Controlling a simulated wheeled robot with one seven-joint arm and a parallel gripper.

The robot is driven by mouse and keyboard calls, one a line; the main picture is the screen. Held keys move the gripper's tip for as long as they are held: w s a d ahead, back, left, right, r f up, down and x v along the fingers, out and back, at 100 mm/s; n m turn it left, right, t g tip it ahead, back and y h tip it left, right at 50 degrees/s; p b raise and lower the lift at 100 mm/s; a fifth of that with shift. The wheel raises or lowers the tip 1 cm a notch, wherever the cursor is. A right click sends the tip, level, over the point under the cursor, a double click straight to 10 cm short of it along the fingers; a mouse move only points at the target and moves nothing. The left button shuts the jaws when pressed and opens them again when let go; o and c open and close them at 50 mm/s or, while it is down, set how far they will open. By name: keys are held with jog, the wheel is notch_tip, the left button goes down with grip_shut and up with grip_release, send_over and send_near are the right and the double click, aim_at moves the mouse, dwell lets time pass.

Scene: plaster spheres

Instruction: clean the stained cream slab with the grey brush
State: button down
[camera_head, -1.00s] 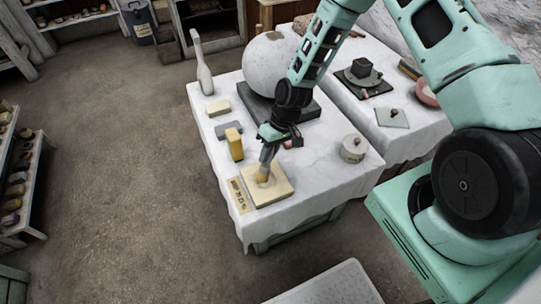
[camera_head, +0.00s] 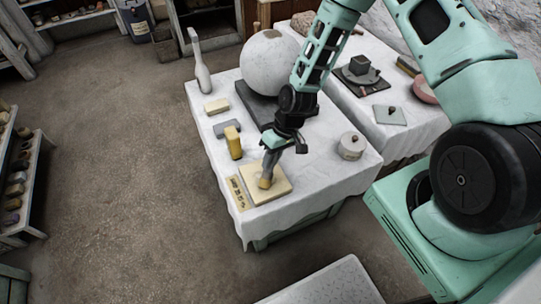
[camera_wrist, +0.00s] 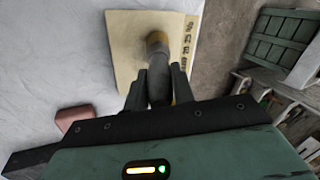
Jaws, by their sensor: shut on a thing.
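The cream slab (camera_head: 278,190) lies flat near the front corner of the white-draped table; it also shows in the wrist view (camera_wrist: 125,45). My gripper (camera_head: 270,150) is over the slab and shut on the grey brush (camera_head: 270,166). The brush is tilted, with its tan bristle end on or just above the slab; contact cannot be told for sure. In the wrist view the brush (camera_wrist: 158,75) stands between my two fingers. I cannot make out a clear stain on the slab; the brush hides part of it.
A strip with dark marks (camera_head: 237,191) lies along the slab's left edge. A yellow block (camera_head: 233,143), a grey piece (camera_head: 225,128) and a cream block (camera_head: 217,106) are behind.

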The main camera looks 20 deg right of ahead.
jog(key=w, duration=0.3)
dwell(0.6)
jog(key=shift+r, duration=0.15)
jog(key=shift+s+r+p, duration=0.5)
jog(key=shift+s+r, duration=0.1)
jog(key=shift+s, duration=0.15)
